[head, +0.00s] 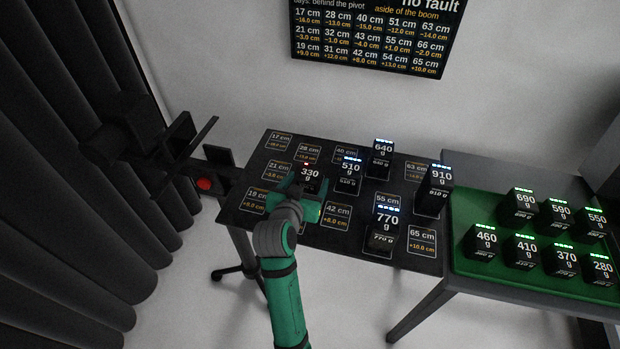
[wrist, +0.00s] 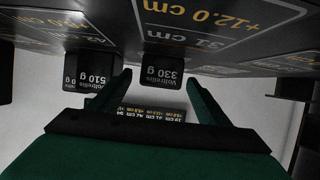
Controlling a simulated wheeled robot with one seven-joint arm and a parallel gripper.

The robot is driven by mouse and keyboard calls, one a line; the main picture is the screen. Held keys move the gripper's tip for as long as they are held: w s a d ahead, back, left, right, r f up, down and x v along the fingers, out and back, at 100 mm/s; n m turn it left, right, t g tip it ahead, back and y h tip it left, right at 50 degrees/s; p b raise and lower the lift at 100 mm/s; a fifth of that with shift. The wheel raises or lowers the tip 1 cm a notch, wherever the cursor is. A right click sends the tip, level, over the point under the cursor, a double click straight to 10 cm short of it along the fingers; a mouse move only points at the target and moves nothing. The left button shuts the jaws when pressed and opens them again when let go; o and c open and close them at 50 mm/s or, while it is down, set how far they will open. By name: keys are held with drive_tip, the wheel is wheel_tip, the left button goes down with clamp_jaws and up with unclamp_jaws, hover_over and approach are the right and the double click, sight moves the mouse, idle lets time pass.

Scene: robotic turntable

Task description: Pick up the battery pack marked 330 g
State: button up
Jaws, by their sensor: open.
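The battery pack marked 330 g (head: 311,176) is a black block with a red light at its top, standing on the dark table. In the wrist view, which looks upside down, the 330 g pack (wrist: 162,71) shows ahead, between the fingertip directions. My green gripper (head: 300,192) is just in front of the pack in the head view and partly covers its lower part. In the wrist view my gripper (wrist: 158,84) is open, one finger to each side of the pack's image. Nothing is held. Whether the fingertips reach alongside the pack is unclear.
The 510 g pack (head: 350,170) stands close to the right. Packs marked 640 g (head: 383,150), 770 g (head: 386,222) and 910 g (head: 437,180) stand farther right. A green tray (head: 470,262) holds several packs. A dark device with a red button (head: 205,184) is at left.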

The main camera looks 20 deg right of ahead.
sight(310, 176)
drive_tip(key=x, duration=0.4)
drive_tip(key=shift+f, duration=0.1)
drive_tip(key=shift+c, duration=0.6)
drive_tip(key=c, duration=1.3)
